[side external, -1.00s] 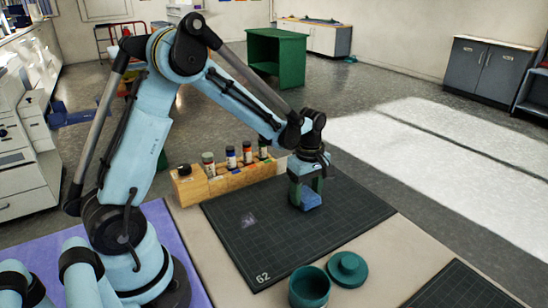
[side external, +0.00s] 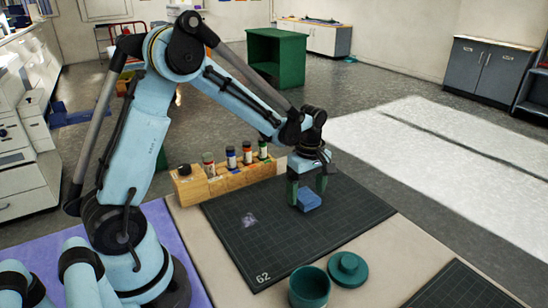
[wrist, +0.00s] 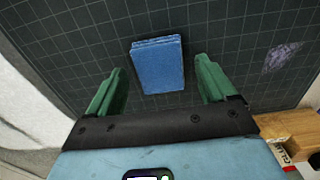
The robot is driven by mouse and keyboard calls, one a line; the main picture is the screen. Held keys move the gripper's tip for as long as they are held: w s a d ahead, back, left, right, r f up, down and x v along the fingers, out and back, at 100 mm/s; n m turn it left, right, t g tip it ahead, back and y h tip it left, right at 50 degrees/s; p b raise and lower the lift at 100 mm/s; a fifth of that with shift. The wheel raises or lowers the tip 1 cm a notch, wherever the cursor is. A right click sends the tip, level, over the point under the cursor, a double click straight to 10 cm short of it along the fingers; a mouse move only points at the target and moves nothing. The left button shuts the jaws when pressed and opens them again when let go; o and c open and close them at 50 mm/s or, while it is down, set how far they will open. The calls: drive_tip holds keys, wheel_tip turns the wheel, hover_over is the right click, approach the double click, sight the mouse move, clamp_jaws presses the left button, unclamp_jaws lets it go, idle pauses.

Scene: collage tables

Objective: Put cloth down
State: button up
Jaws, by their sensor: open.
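The blue folded cloth (side external: 308,199) lies on the dark gridded mat (side external: 268,255). In the wrist view the cloth (wrist: 158,65) lies flat, with its layered folded edge at the top. My gripper (side external: 307,195) is above the cloth with its green fingers apart. In the wrist view my gripper (wrist: 160,82) is open, with one finger on each side of the cloth and a gap to it on both sides.
A wooden rack (side external: 220,180) with several small bottles stands at the mat's back left edge. A teal pot (side external: 309,288) and its lid (side external: 347,268) stand at the front. A pale scribbled patch (side external: 249,220) is on the mat. Most of the mat is clear.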

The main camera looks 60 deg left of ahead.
sight(306, 196)
wheel_tip(306, 196, up, 11)
drive_tip(key=s+d+m+t, duration=0.3)
drive_tip(key=s+m, duration=0.3)
drive_tip(key=m, duration=0.3)
drive_tip(key=s+d+m+t, duration=0.3)
drive_tip(key=s+m, duration=0.3)
drive_tip(key=m, duration=0.3)
drive_tip(key=shift+s+d+r+t, duration=0.2)
drive_tip(key=shift+d+r+t, duration=0.15)
drive_tip(key=shift+t, duration=0.25)
